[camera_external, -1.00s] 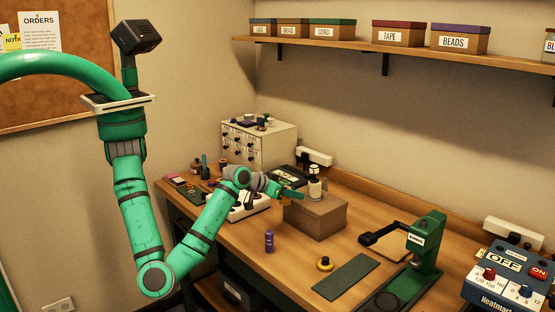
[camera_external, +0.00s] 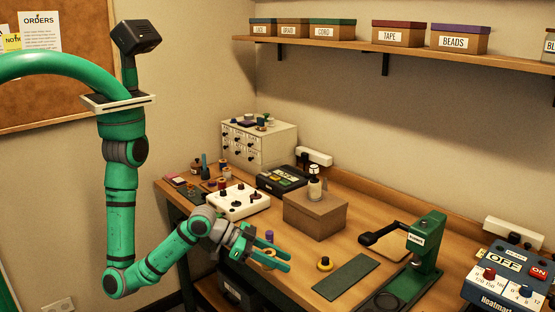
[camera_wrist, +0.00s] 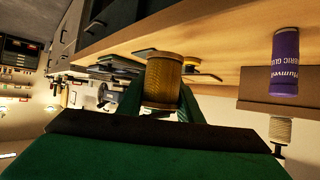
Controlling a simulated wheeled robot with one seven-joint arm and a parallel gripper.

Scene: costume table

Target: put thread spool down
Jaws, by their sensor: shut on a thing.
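The thread spool (camera_wrist: 163,82) is golden-brown with lighter flanges. In the wrist view it sits between the two green fingers of my gripper (camera_wrist: 160,105), which is shut on it. In the external view my gripper (camera_external: 272,262) is by the front edge of the table, with the tan spool (camera_external: 265,255) partly hidden between its fingers. I cannot tell whether the spool touches the tabletop.
A yellow-and-black round item (camera_external: 325,264) and a dark green mat (camera_external: 346,276) lie to the right. A cardboard box (camera_external: 315,216) stands behind.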

